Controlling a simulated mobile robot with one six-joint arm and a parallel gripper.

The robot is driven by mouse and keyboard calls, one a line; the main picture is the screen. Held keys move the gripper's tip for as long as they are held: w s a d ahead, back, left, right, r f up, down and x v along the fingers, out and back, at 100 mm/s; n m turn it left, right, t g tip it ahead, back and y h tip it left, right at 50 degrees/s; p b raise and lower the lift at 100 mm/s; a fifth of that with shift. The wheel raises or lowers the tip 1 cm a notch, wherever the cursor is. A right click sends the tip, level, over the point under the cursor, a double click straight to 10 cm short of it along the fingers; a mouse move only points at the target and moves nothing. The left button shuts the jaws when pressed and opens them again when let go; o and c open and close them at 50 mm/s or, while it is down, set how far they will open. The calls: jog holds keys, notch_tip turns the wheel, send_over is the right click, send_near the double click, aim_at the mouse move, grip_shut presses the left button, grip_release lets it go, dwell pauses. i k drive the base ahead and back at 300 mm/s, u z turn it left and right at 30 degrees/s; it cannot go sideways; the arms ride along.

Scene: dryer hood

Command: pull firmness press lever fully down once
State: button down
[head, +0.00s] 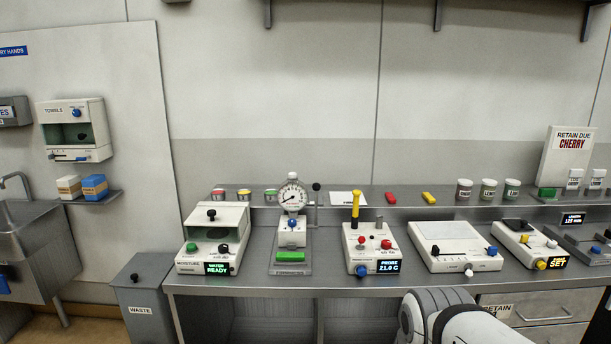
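The firmness press (292,231) stands on the bench left of centre, with a round white dial gauge (292,196) on top. A label on its base seems to read FIRMNESS. Its lever (316,204) is a thin upright rod on the right side, with a black knob at the top, so the lever is up. A green block (290,257) lies on the press base below the head. Only part of my arm shows at the bottom right of centre. My gripper is not in view, and nothing of mine touches the press.
A white device (212,242) reading WATER READY stands left of the press. A device with a yellow-handled probe (370,250) stands close on its right. A shelf (345,198) with small jars and coloured blocks runs behind. A grey waste bin (148,300) stands left of the bench.

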aim_at(316, 186)
jog(key=i, duration=1.5)
jog(key=z, duration=0.05)
